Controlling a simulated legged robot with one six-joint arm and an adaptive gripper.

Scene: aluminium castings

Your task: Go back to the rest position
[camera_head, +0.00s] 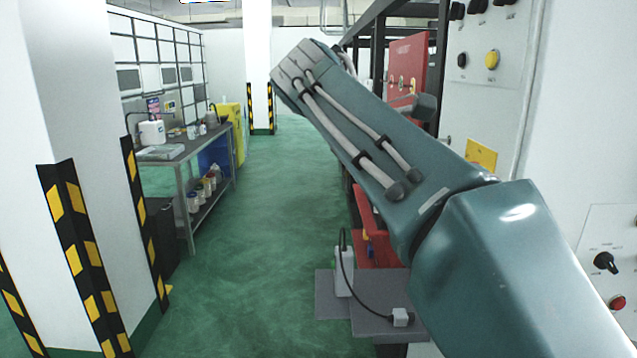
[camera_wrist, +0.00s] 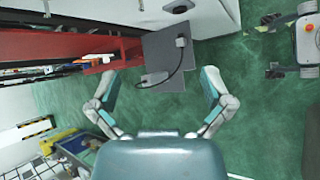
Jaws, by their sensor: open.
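My gripper (camera_wrist: 158,88) shows in the wrist view with its two fingers spread wide apart. It is open, and nothing is between the fingers. Beyond them lie the green floor and a grey plate (camera_wrist: 158,48) with a dark cable. In the head view my teal arm reaches from the lower right up toward the middle. The gripper itself cannot be made out there.
A workbench (camera_head: 178,148) with bottles stands at the left. Striped pillars (camera_head: 80,230) flank the near left. Control panels (camera_head: 490,90) line the right, beside a red panel (camera_head: 405,70). The green aisle (camera_head: 275,200) is clear.

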